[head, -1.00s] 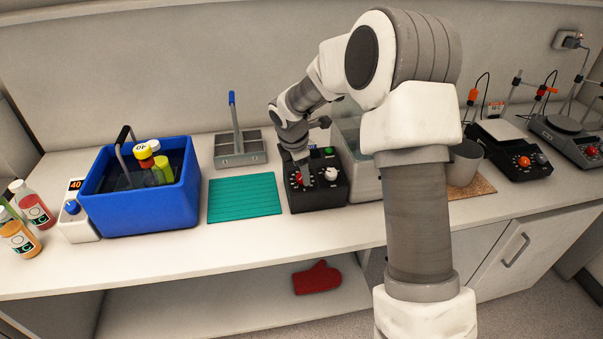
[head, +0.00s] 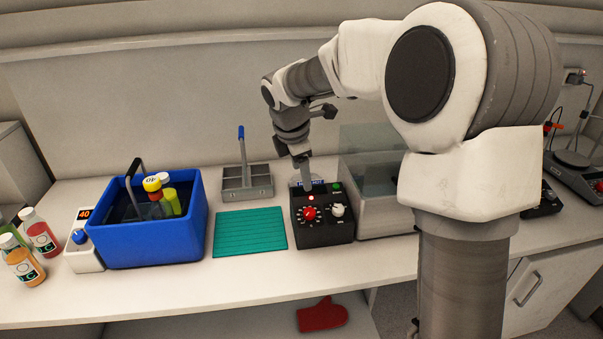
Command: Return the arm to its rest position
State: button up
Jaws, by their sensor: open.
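My gripper (head: 305,180) points down just above and behind the top of the black control box (head: 322,231), which has a red knob, a white knob and a green button. The jaws are open and I see nothing held in them. The red knob (head: 310,213) shows clear of the fingers. My arm rises from the lower right and bends left over the bench. It hides part of the clear-walled bath (head: 375,150) and the bench behind it.
A teal mat (head: 250,232) lies left of the control box. A grey divided rack (head: 246,183) stands behind it. A blue tub (head: 155,240) holds several bottles. Juice bottles (head: 41,234) stand far left. A red mitt (head: 322,315) lies on the lower shelf. Instruments stand at right.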

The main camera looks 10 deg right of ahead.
jog(key=s+d+r+m, duration=0.1)
jog(key=s+r+m, duration=0.15)
jog(key=s, duration=0.25)
jog(key=s+d+r+m+t, duration=0.1)
jog(key=s+r+m, duration=0.1)
jog(key=s+m, duration=0.3)
jog(key=s+d+r+m, duration=0.1)
jog(key=s+r+m, duration=0.2)
jog(key=s, duration=0.3)
jog(key=s+f+m+t+y, duration=0.1)
jog(key=s+f+m+y, duration=0.1)
jog(key=s+m, duration=0.7)
jog(key=s, duration=0.5)
jog(key=shift+s+d+f+m, duration=0.15)
jog(key=shift+s+f+m, duration=0.1)
jog(key=shift+s+m, duration=0.1)
